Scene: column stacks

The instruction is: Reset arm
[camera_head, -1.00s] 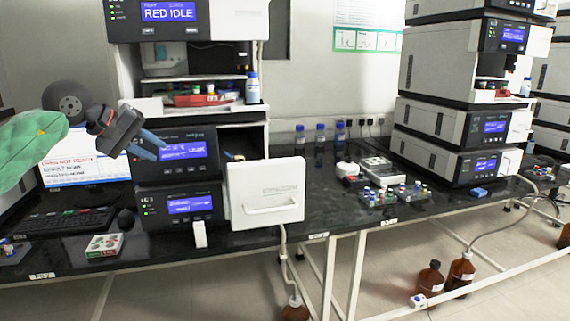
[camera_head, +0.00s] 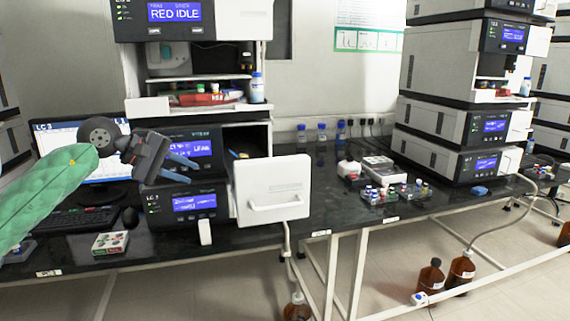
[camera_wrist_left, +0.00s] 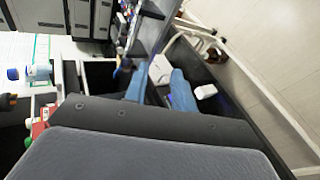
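My left arm, in a green sleeve, comes in from the left in the head view. My left gripper (camera_head: 187,169) hangs in front of the left instrument stack (camera_head: 180,140), at the height of its lower modules. Its two blue fingers stand apart with nothing between them. The left wrist view also shows the open gripper (camera_wrist_left: 159,80), with a gap between the blue fingers and the white door beyond. My right gripper is in neither view.
The stack's white door (camera_head: 272,192) stands open to the right of the gripper. Vials (camera_head: 390,193) and a second stack (camera_head: 455,120) stand further right.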

